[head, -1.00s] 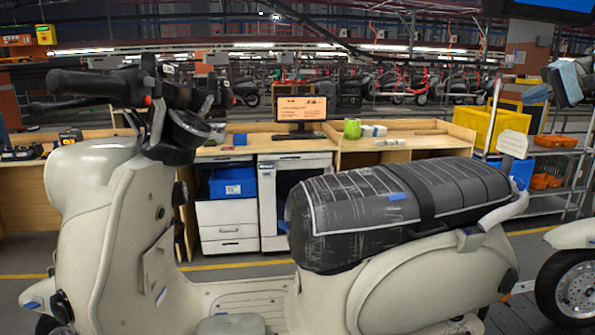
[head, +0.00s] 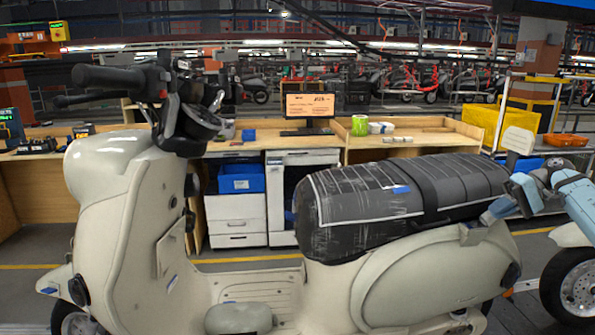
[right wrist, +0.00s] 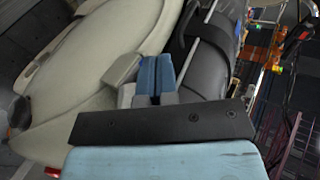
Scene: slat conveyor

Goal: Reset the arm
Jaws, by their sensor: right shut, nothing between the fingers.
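My right gripper (head: 488,216) comes in from the right edge of the head view, at the rear end of the scooter's seat. In the right wrist view its two blue fingers (right wrist: 155,76) are together with nothing between them. They point toward the cream scooter body (right wrist: 90,40) and dark seat (right wrist: 212,50); I cannot tell whether they touch the scooter. In the head view the cream scooter (head: 120,220) stands side-on with its black, film-wrapped seat (head: 370,210). My left gripper is in no view.
A wooden workbench (head: 400,140) stands behind the scooter with a monitor (head: 308,106), a green mug (head: 360,125) and a blue bin (head: 240,178). A yellow crate (head: 482,118) and orange tray (head: 567,140) are at the right. Another wheel (head: 580,285) is at lower right.

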